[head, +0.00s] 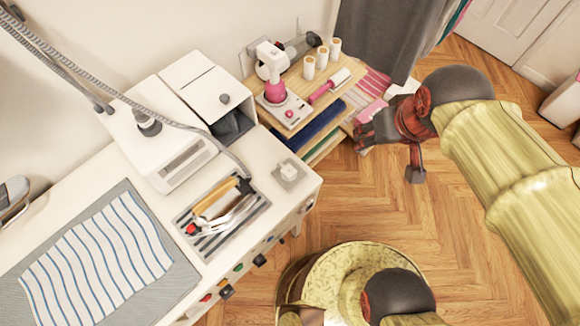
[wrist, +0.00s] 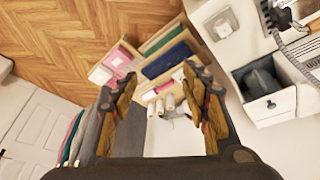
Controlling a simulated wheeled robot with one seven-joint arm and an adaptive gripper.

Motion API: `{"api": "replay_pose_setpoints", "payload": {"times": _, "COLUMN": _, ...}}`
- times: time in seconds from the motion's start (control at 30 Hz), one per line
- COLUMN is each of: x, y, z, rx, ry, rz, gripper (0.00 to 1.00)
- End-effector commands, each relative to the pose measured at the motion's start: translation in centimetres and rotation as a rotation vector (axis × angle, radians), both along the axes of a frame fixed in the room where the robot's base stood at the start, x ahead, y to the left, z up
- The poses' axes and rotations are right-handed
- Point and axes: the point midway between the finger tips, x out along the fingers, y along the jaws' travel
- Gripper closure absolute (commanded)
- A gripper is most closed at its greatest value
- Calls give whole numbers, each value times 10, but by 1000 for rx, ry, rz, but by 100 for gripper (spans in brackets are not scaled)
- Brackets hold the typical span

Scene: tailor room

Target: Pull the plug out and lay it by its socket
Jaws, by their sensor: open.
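A small white square fitting (head: 289,173) with a raised part on top sits at the front right corner of the white worktop. It also shows in the wrist view (wrist: 222,24) near the top. It may be the socket with the plug, but I cannot tell these parts apart. A grey plate (head: 257,46) on the wall behind the shelf may also be a socket; whether a plug sits in it is unclear. My gripper (head: 388,152) is open and empty, in the air right of the shelf unit. In the wrist view its fingers (wrist: 150,85) are spread, with white spools beyond them.
The wooden shelf unit (head: 333,92) holds a pink-and-white device (head: 280,95), a pink-handled roller (head: 330,86) and white spools (head: 321,57). An iron (head: 220,208) rests on a striped pad on the worktop. A grey curtain (head: 385,35) hangs behind. The floor between is clear.

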Motion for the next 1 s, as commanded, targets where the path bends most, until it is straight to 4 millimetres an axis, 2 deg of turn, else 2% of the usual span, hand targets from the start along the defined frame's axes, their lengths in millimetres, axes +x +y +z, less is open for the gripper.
{"api": "replay_pose_setpoints", "payload": {"times": 0.1, "x": 34, "y": 56, "z": -21, "rx": -44, "ry": 120, "rz": 198, "gripper": 52}}
{"api": "replay_pose_setpoints", "payload": {"times": 0.17, "x": 44, "y": 84, "z": -40, "rx": -68, "ry": 169, "rz": 294, "gripper": 52}}
{"api": "replay_pose_setpoints", "payload": {"times": 0.3, "x": 48, "y": 139, "z": -92, "rx": -120, "ry": 261, "rz": 478, "gripper": 52}}
{"api": "replay_pose_setpoints", "payload": {"times": 0.4, "x": 42, "y": 164, "z": -123, "rx": -148, "ry": 307, "rz": 571, "gripper": 52}}
{"api": "replay_pose_setpoints", "payload": {"times": 0.5, "x": 35, "y": 179, "z": -145, "rx": -167, "ry": 334, "rz": 631, "gripper": 52}}
{"api": "replay_pose_setpoints", "payload": {"times": 0.6, "x": 31, "y": 186, "z": -157, "rx": -176, "ry": 347, "rz": 659, "gripper": 52}}
{"api": "replay_pose_setpoints", "payload": {"times": 1.0, "x": 30, "y": 187, "z": -161, "rx": -178, "ry": 349, "rz": 665, "gripper": 52}}
